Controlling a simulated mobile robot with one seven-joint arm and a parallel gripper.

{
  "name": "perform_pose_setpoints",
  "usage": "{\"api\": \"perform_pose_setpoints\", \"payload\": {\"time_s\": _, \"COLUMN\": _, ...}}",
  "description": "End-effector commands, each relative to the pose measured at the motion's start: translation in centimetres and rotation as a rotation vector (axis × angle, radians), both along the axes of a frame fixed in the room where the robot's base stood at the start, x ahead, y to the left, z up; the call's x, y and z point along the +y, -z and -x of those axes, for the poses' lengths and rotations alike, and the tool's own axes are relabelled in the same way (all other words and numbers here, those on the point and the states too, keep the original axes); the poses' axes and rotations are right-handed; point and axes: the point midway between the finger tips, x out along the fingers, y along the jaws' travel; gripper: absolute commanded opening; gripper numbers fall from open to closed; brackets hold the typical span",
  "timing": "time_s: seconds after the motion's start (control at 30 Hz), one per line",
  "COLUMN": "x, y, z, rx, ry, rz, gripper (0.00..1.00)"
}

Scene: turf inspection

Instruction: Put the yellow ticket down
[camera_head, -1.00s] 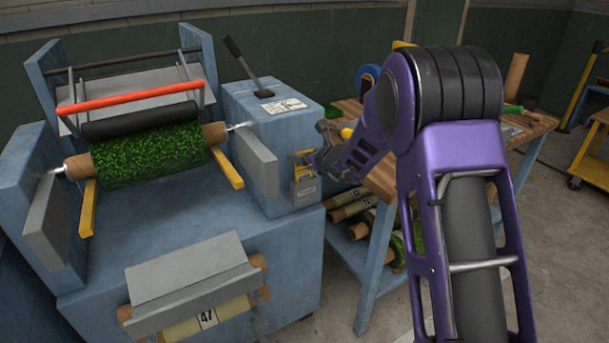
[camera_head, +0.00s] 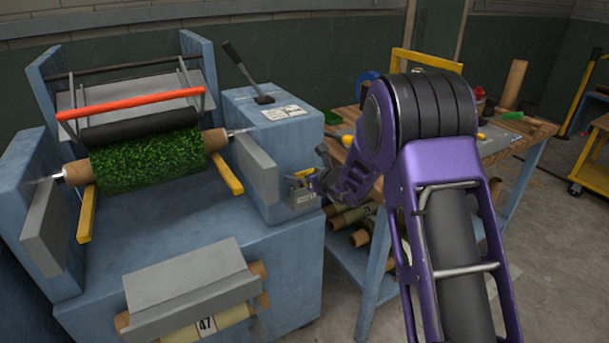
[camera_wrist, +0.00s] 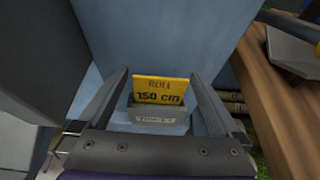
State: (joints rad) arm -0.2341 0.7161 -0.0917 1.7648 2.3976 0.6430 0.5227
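The yellow ticket (camera_wrist: 160,88), printed "ROLL" and "150 cm", stands upright in a small grey holder (camera_wrist: 158,120) with a label on its front. Its lower edge is hidden inside the holder. My gripper (camera_wrist: 159,76) is open, with one finger on each side of the ticket and a visible gap on both sides. In the head view the ticket (camera_head: 300,174) shows small above the holder (camera_head: 305,198), on the side of the blue machine, partly hidden by my gripper (camera_head: 314,180).
The blue machine (camera_head: 185,262) carries a green turf roll (camera_head: 150,160) and a red bar (camera_head: 130,103). A lever (camera_head: 240,70) stands on its cabinet. A wooden workbench (camera_wrist: 275,100) is close on the right, with several rolls on its lower shelf (camera_head: 350,238).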

Motion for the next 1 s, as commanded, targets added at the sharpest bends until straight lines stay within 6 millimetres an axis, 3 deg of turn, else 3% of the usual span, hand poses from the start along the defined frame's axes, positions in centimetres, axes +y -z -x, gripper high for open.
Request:
{"api": "perform_pose_setpoints", "payload": {"time_s": 0.23, "x": -0.5, "y": -0.7, "z": 0.7, "rx": 0.0, "ry": 0.001, "rz": 0.0, "gripper": 1.0}}
{"api": "perform_pose_setpoints", "payload": {"time_s": 0.7, "x": -5.3, "y": -4.2, "z": 7.7, "rx": -0.001, "ry": 0.002, "rz": -0.001, "gripper": 1.0}}
{"api": "perform_pose_setpoints", "payload": {"time_s": 1.0, "x": -6.2, "y": -4.8, "z": 9.2, "rx": 0.001, "ry": 0.0, "rz": 0.001, "gripper": 1.0}}
